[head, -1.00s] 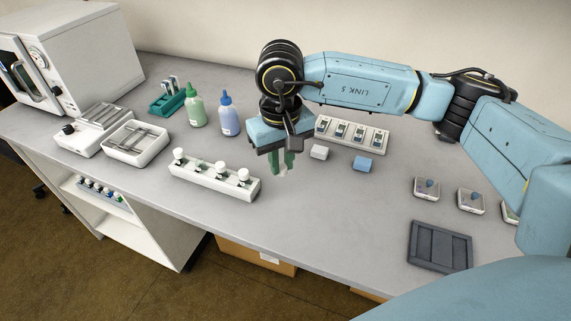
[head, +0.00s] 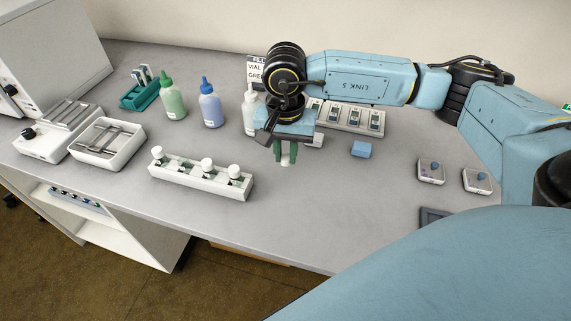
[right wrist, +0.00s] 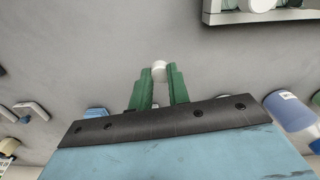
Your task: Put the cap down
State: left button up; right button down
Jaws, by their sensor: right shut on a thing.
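A small white cap (right wrist: 159,70) sits between the green fingertips of my right gripper (right wrist: 160,84) in the right wrist view. In the head view the right gripper (head: 285,153) is shut on the cap (head: 286,160), above bare table to the right of the white vial rack. I cannot tell how far the cap is from the table surface. The white vial rack (head: 200,183) holds vials with white caps. My left gripper is not in view.
Green (head: 172,100), blue (head: 210,107) and white (head: 250,112) bottles stand behind the rack. A blue block (head: 361,149) lies right of the gripper. A metal-tool tray (head: 107,146) is at left. The table front of the gripper is clear.

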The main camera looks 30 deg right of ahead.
aim_at(285, 157)
jog(key=shift+f, duration=0.35)
notch_tip(285, 157, down, 3)
jog(key=shift+f, duration=0.2)
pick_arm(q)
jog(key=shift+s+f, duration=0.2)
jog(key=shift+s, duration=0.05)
pick_arm(e)
jog(key=shift+f, duration=0.1)
jog(key=c, duration=1.3)
grip_release()
jog(key=shift+c, duration=0.2)
